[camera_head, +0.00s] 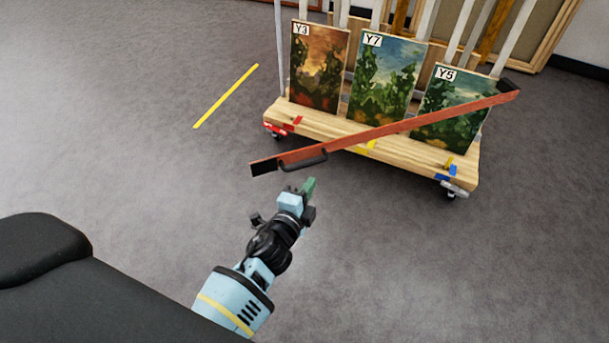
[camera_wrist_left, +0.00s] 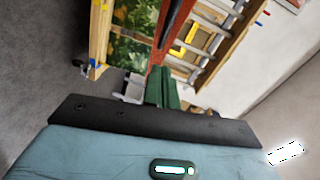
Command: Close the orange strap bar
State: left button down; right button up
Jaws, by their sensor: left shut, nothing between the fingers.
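The orange strap bar (camera_head: 400,126) spans the front of the painting cart in the head view. Its right end is up at the cart's right side, and its free left end, with a black tip, is swung out in front of the cart. A black handle (camera_head: 303,162) sits near that free end. My left gripper (camera_head: 309,186) is shut and empty, just below the handle and apart from it in the picture. In the left wrist view, its green fingers (camera_wrist_left: 161,86) are together, with the orange bar (camera_wrist_left: 170,35) just beyond them. My right gripper is not in view.
The wooden cart (camera_head: 330,130) on casters holds paintings marked Y3 (camera_head: 318,68), Y7 (camera_head: 385,80) and Y5 (camera_head: 452,105). A yellow floor strip (camera_head: 226,96) lies to its left. Framed boards stand behind. The grey floor around the cart's front and left is clear.

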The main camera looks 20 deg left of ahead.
pick_arm(q)
jog(key=shift+w+a+f, duration=0.25)
jog(key=shift+w+a, duration=0.4)
jog(key=shift+w, duration=0.3)
jog(key=shift+w+a+f, duration=0.25)
jog(key=shift+w+a, duration=0.4)
jog(key=shift+w, duration=0.3)
jog(key=shift+a, duration=0.1)
